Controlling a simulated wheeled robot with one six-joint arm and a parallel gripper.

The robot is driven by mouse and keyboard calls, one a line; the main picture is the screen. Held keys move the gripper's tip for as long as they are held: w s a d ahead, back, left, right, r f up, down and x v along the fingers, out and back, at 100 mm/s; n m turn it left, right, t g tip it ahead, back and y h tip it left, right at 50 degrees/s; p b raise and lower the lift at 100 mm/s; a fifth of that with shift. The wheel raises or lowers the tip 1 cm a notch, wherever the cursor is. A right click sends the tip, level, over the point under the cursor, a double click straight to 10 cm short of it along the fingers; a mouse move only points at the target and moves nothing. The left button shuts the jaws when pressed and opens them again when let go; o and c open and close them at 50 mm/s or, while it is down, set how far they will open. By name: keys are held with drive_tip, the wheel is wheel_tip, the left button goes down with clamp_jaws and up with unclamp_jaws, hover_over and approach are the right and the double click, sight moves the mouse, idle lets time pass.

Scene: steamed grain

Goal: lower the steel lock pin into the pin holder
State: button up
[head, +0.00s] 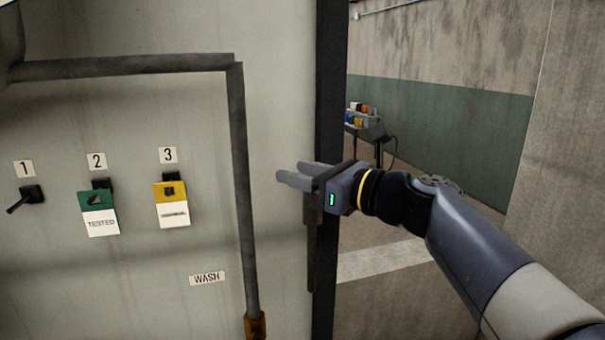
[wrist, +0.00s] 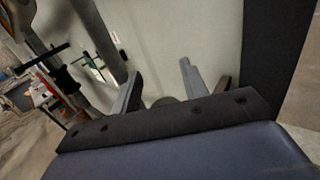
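My gripper (head: 291,171) is in front of the door frame's left edge, its fingers pointing left. It also shows in the wrist view (wrist: 160,68), its two fingers apart with pale wall behind the gap. I see nothing held between the fingertips. A dark upright bar (head: 312,250) shows just below my gripper, by the frame's edge; its upper end is hidden behind the gripper. I cannot tell whether this bar is the steel lock pin or another fitting. I cannot make out a pin holder in either view.
A pale panel has switches labelled 1 (head: 32,194), 2 and 3; a green-and-white tag (head: 99,214) hangs at 2, a yellow-and-white tag (head: 172,205) at 3. A pipe (head: 242,190) runs down beside them. Beyond the dark post (head: 329,80) stands a cart (head: 367,128).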

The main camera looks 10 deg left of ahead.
drive_tip(key=shift+o, duration=1)
drive_tip(key=shift+f, duration=0.1)
drive_tip(key=b+v, duration=0.2)
drive_tip(key=v, duration=0.9)
drive_tip(key=shift+a, duration=0.15)
drive_tip(key=p+x, duration=0.2)
drive_tip(key=x, duration=0.8)
drive_tip(key=shift+w+a, duration=0.2)
drive_tip(key=shift+a, duration=0.1)
